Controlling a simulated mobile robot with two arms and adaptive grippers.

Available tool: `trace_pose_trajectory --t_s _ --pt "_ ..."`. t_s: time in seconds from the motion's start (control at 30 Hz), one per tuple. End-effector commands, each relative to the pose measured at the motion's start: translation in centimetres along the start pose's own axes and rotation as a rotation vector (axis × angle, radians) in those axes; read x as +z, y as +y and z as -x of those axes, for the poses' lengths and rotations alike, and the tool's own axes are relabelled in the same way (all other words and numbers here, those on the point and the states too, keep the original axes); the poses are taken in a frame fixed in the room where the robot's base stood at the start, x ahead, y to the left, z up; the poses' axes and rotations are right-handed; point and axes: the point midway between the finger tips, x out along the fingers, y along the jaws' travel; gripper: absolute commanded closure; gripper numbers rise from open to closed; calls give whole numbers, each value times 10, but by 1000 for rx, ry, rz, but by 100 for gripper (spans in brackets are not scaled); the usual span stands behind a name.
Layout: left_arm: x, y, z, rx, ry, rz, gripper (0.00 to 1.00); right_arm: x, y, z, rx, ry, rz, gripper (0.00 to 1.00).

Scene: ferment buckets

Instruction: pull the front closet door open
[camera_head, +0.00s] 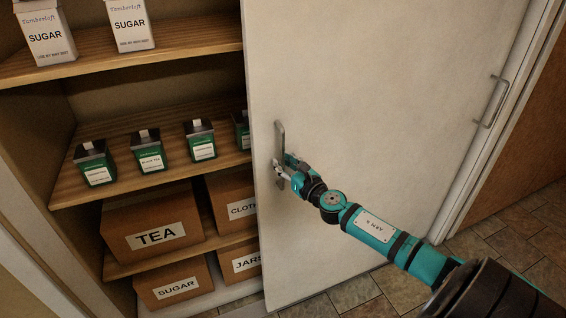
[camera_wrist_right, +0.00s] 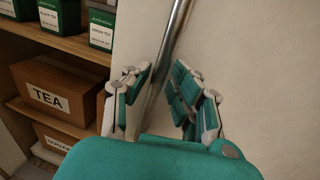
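The front closet door (camera_head: 390,110) is a large pale panel covering the right part of the closet, with the left part standing open. Its metal bar handle (camera_head: 280,138) is near the door's left edge. My right gripper (camera_head: 283,172) is at the lower part of this handle. In the right wrist view the handle bar (camera_wrist_right: 172,45) runs between the spread fingers of my right gripper (camera_wrist_right: 163,92). The left finger is close to the bar; a small gap shows on the right finger's side. My left gripper is not in view.
A second handle (camera_head: 493,101) is at the right, near the door frame. Open shelves at left hold sugar packages (camera_head: 131,27), green tea tins (camera_head: 147,153) and cardboard boxes, including a TEA box (camera_head: 150,215). Tiled floor (camera_head: 395,285) lies below the door.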

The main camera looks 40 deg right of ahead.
Motion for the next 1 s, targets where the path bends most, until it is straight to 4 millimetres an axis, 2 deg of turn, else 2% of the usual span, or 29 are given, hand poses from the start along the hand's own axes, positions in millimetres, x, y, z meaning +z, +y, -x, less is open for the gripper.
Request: trace_pose_trajectory --t_s 0.1,0.33,0.47,1.0 --pt "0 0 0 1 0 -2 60 2 0 -1 0 -3 0 64" --pt "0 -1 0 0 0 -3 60 4 0 0 0 -6 0 64" --pt "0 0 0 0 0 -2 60 3 0 8 0 -5 1 64" --pt "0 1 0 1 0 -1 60 1 0 102 -1 -2 -2 64"
